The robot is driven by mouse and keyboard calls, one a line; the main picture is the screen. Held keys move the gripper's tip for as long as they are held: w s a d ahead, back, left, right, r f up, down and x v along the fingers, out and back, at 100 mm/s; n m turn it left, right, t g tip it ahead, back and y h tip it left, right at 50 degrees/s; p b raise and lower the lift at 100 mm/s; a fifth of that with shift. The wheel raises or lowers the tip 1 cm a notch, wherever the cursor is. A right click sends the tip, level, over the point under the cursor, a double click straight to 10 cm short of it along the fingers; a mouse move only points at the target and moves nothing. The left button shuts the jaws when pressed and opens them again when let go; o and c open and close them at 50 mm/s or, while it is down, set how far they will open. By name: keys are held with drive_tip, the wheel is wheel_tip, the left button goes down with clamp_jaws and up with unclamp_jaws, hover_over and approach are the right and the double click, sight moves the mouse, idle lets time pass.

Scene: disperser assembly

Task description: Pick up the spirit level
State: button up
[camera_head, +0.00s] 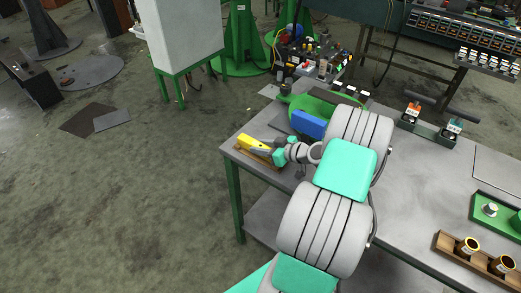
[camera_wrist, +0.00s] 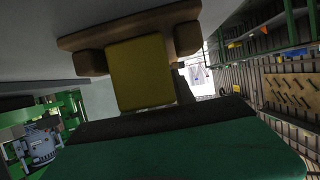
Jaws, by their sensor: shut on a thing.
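The spirit level is a yellow bar (camera_head: 257,144) at the far left corner of the workbench (camera_head: 270,207), lying in a brown wooden holder (camera_head: 262,157). My gripper (camera_head: 267,149) reaches it from the right and is shut on it. In the wrist view the yellow end of the level (camera_wrist: 141,72) shows large between the blocks of the wooden holder (camera_wrist: 88,62). My gripper's dark and green part (camera_wrist: 170,140) fills the bottom of that view. The fingertips' contact with the level is mostly hidden there.
A blue block (camera_head: 308,124) and a green round part (camera_head: 300,105) stand just behind my gripper. Small bottles and tools (camera_head: 318,62) crowd the back. A wooden rack with cups (camera_head: 480,258) and a green tray (camera_head: 500,213) lie at right. The bench's left edge is close.

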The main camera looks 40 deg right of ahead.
clamp_jaws()
drive_tip(key=shift+r, duration=0.15)
